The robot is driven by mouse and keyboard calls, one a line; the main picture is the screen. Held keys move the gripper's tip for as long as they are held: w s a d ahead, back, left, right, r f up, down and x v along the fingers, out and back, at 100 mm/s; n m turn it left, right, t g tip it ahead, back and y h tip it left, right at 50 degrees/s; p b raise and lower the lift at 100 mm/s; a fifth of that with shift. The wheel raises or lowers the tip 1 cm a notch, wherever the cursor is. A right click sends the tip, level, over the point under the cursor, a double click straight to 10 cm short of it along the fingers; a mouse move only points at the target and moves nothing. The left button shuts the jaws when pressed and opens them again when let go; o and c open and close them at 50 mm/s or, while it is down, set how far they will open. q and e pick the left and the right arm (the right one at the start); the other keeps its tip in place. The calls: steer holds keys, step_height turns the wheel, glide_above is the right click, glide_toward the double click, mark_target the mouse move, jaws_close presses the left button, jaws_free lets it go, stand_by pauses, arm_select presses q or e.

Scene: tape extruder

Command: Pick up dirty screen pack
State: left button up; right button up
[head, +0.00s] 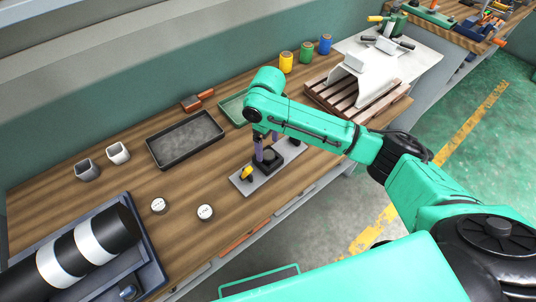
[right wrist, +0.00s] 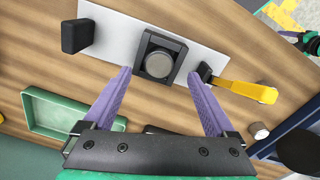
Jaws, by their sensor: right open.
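A round grey disc, apparently the screen pack (right wrist: 158,64), sits in a square black holder (right wrist: 178,47) on a light grey plate (right wrist: 120,30) in the right wrist view. In the head view the black holder (head: 268,160) stands on the same plate (head: 247,185), and I cannot make out the disc there. My right gripper (head: 266,153) points down over the holder. In the right wrist view its two purple fingers (right wrist: 160,88) are spread apart with nothing between them, the disc lying just beyond the tips. My left gripper is not in view.
A yellow handle (head: 246,174) and a black block (right wrist: 77,36) flank the holder. A black tray (head: 190,143), a green tray (head: 232,108) and two white-topped discs (head: 158,205) (head: 205,212) lie nearby. A large black-and-white roll (head: 75,250) is at the left.

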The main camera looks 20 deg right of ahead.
mark_target(268, 154)
step_height(268, 154, down, 4)
steer(key=shift+w+d+r, duration=0.1)
steer(key=shift+w+r, duration=0.05)
steer(key=shift+r, duration=0.1)
steer(key=shift+f, duration=0.3)
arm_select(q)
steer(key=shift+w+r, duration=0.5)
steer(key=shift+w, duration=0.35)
arm_select(e)
jaws_close()
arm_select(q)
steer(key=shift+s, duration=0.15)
